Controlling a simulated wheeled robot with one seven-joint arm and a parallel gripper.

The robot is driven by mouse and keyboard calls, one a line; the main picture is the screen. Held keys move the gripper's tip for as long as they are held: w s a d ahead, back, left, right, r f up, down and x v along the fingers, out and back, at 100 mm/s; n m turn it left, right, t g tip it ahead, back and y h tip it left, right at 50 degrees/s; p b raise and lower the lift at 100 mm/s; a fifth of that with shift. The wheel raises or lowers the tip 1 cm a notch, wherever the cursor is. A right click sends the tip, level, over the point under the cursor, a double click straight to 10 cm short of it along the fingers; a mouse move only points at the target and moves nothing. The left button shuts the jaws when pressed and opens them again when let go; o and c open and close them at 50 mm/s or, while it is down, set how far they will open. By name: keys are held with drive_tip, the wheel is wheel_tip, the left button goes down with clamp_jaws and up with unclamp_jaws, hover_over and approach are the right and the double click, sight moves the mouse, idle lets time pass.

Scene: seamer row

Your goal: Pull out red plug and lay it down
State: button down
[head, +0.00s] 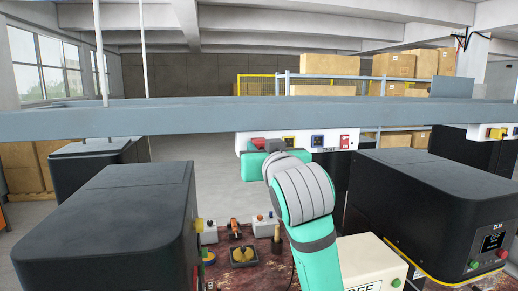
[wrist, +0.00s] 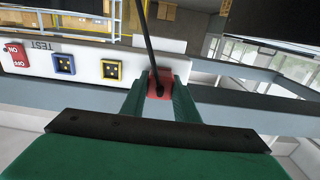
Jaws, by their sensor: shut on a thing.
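The red plug (wrist: 166,76) sits between the two green fingers of my gripper (wrist: 160,86) in the wrist view, with a dark cable running from it. My gripper is shut on it. It is at the end of a white socket strip (wrist: 110,48), beyond the yellow-framed socket (wrist: 112,69) and the blue-framed socket (wrist: 64,65). In the head view a red part (head: 258,142) shows just above my green gripper (head: 256,150), against the strip. The plug's front is hidden, so I cannot tell whether it is still in its socket.
A grey beam (head: 180,118) runs across above the strip. Dark machines stand at left (head: 110,220) and right (head: 430,195). A red switch (head: 345,141) is on the strip. A reddish worn bench (head: 225,275) below holds several small parts, with bare patches between them.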

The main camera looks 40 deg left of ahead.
drive_tip(key=shift+v, duration=2.8)
